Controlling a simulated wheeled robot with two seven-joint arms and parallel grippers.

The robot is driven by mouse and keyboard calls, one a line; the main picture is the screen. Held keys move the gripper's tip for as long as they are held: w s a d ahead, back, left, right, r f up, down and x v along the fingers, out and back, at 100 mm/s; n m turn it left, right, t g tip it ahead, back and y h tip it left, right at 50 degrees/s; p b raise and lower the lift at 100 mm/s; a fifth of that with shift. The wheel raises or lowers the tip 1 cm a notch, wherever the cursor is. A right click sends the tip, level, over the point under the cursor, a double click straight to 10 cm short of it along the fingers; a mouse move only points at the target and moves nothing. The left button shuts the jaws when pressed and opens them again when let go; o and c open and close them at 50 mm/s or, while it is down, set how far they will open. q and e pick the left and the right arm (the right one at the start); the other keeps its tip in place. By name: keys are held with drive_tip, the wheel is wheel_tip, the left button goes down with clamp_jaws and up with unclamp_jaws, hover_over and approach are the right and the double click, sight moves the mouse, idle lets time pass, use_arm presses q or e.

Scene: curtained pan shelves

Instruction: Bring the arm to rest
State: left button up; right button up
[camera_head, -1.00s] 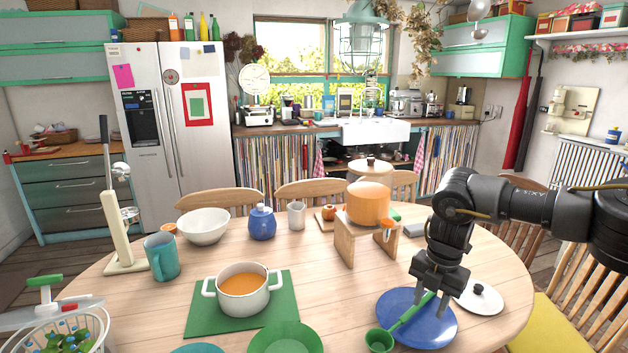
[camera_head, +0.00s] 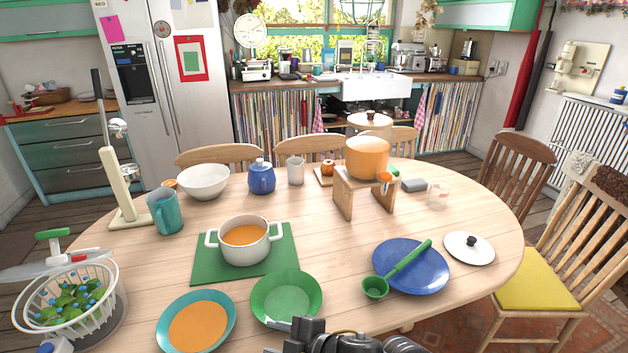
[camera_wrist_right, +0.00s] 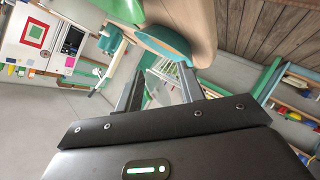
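My right arm (camera_head: 350,343) shows only at the bottom edge of the head view, in front of the table's near edge. In the right wrist view my right gripper (camera_wrist_right: 160,80) has its two fingers apart, with nothing held between them. The green ladle (camera_head: 400,267) rests on the blue plate (camera_head: 428,280) on the right of the table, apart from my arm. My left gripper is in neither view.
The wooden table (camera_head: 330,240) holds a white pot of orange soup (camera_head: 244,253), a green bowl (camera_head: 287,308), a teal bowl (camera_head: 170,310) and a white lid (camera_head: 469,260). An orange pot (camera_head: 367,160) stands on a small wooden stand. A yellow-seated chair (camera_head: 535,288) is at right.

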drive_tip(key=s+d+f+m+t+h, duration=0.1)
drive_tip(key=s+d+f+m+h, duration=0.25)
drive_tip(key=d+m, duration=0.4)
drive_tip(key=s+d+f+m+t+h, duration=0.15)
drive_tip(key=d+f+m+h, duration=0.3)
drive_tip(key=d, duration=0.55)
drive_tip(key=s+d+f+m+g+h, duration=0.2)
drive_tip(key=s+d+f+m+g, duration=0.15)
drive_tip(key=s+d, duration=0.4)
drive_tip(key=s+d+f+m+g+h, duration=0.15)
drive_tip(key=s+d+m, duration=0.25)
drive_tip(key=s+d, duration=0.4)
wheel_tip(320, 180, down, 28)
drive_tip(key=s+g+b, duration=0.2)
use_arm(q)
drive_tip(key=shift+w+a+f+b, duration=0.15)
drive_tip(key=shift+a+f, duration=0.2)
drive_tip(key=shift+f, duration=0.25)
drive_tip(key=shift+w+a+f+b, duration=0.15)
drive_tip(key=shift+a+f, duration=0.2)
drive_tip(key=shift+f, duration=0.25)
use_arm(e)
drive_tip(key=s+d+f+n, duration=0.1)
drive_tip(key=s+d+f, duration=0.2)
drive_tip(key=s+f, duration=1.2)
drive_tip(key=shift+s+d+f+g, duration=0.2)
drive_tip(key=shift+s+f+g, duration=0.2)
drive_tip(key=shift+f, duration=0.35)
